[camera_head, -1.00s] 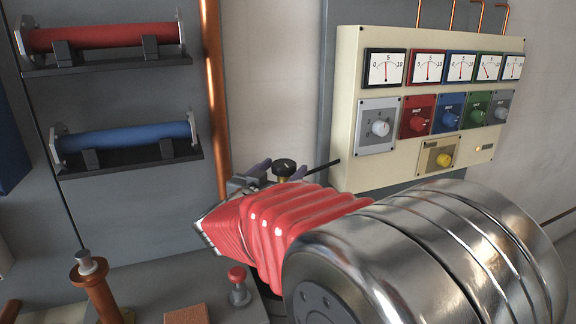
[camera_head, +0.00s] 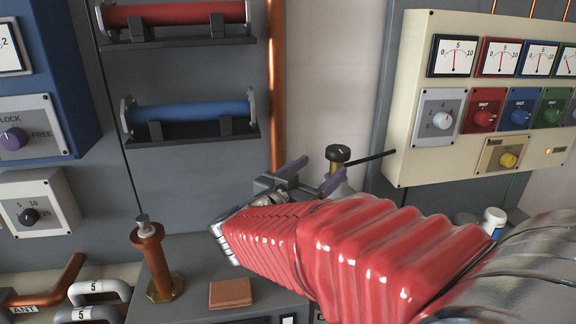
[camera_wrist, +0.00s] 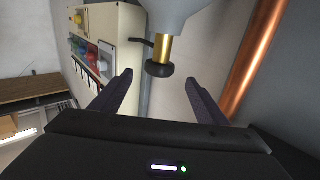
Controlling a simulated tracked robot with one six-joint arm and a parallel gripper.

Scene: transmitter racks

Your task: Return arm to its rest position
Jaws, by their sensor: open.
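My arm, in a red ribbed sleeve, reaches from the lower right across the head view. My gripper (camera_head: 312,172) is at its far end, with two purple-grey fingers apart and nothing between them. In the wrist view my gripper (camera_wrist: 160,95) is also open and empty. A black knob on a brass stem (camera_head: 338,155) stands just beyond the fingers. In the wrist view the knob (camera_wrist: 160,70) shows ahead of the gap between the fingertips, apart from them as far as I can tell.
A cream meter panel (camera_head: 408,150) is at the right, and a copper pipe (camera_head: 276,90) runs upright behind my gripper. Red (camera_head: 175,14) and blue (camera_head: 190,112) tubes sit on wall brackets. A brown post (camera_head: 152,260) and a brown block (camera_head: 231,292) stand below left.

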